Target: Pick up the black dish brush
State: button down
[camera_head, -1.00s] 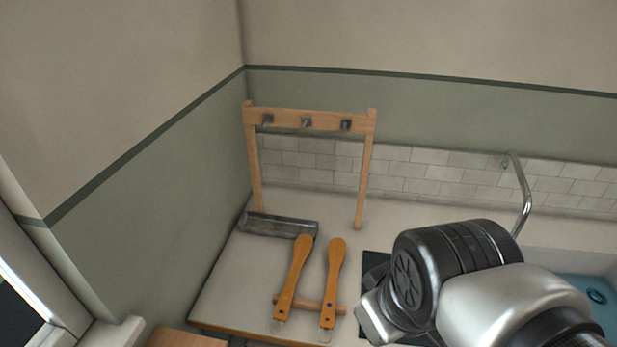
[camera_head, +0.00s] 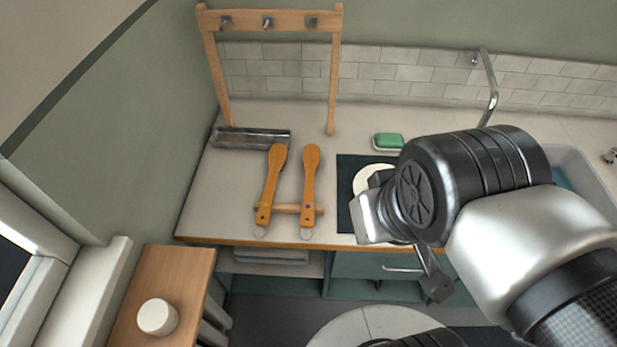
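Two brushes with orange-brown wooden handles lie side by side on the counter, a left brush (camera_head: 270,187) and a right brush (camera_head: 310,187). Their handles cross a small wooden rest (camera_head: 289,208), and the near ends have holes and pale loops. Their bristles do not show, so I cannot tell which, if either, is the black dish brush. My gripper (camera_head: 434,280) shows only in part, as a dark finger below my wrist, to the right of the brushes and apart from them. My wrist hides the rest of it.
A grey metal trough (camera_head: 250,138) lies behind the brushes, under a wooden hook rack (camera_head: 275,20). To the right are a dark mat (camera_head: 347,190) with a white plate, and a green sponge (camera_head: 388,141). A wooden side surface (camera_head: 170,270) holds a white round object (camera_head: 157,316).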

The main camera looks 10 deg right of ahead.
aim_at(311, 152)
jog(key=i+j+z, duration=0.15)
jog(key=z, duration=0.2)
jog(key=i+j+z, duration=0.15)
jog(key=j+z, duration=0.2)
jog(key=i+j+z, duration=0.1)
jog(key=j+z, duration=0.25)
jog(key=l, duration=0.1)
